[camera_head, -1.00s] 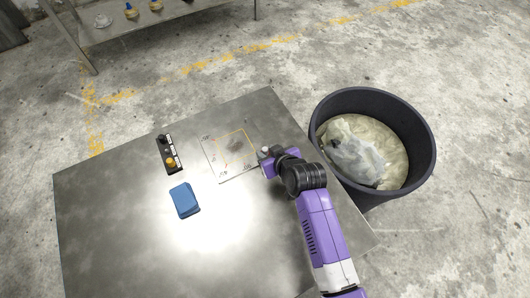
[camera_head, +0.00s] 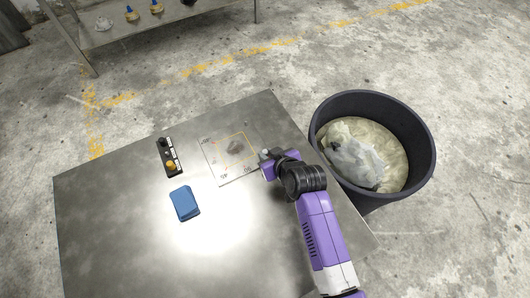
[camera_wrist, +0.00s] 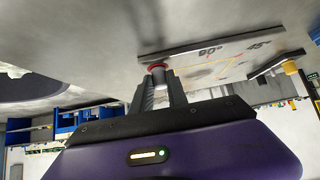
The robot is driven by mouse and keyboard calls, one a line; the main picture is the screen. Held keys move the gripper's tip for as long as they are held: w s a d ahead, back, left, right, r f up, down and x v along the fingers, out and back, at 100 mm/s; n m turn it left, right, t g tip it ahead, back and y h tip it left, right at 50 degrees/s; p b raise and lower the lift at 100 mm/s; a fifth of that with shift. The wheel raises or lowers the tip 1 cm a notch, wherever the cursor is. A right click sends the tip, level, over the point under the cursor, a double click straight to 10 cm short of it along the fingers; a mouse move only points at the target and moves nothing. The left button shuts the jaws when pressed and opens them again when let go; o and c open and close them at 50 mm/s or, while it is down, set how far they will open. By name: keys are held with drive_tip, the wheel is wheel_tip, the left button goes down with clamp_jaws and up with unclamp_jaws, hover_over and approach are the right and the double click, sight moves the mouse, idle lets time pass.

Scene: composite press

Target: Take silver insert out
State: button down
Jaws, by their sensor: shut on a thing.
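My gripper (camera_wrist: 160,92) is shut on a small silver cylinder with a red ring (camera_wrist: 159,70), which looks like the silver insert. The fingers hide part of it in the wrist view. In the head view my gripper (camera_head: 266,160) is at the right edge of a flat, pale marked plate (camera_head: 215,165) on the table. A small pale tip shows there, but the insert cannot be made out clearly.
The metal table (camera_head: 110,210) carries a black control box (camera_head: 169,156) with a yellow button and a blue block (camera_head: 184,202). A dark bin (camera_head: 424,150) with bags stands beyond the right edge. A shelf (camera_head: 165,22) with small items stands at the back.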

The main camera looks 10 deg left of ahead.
drive_tip(key=shift+r+p, duration=2.15)
drive_tip(key=shift+r, duration=0.45)
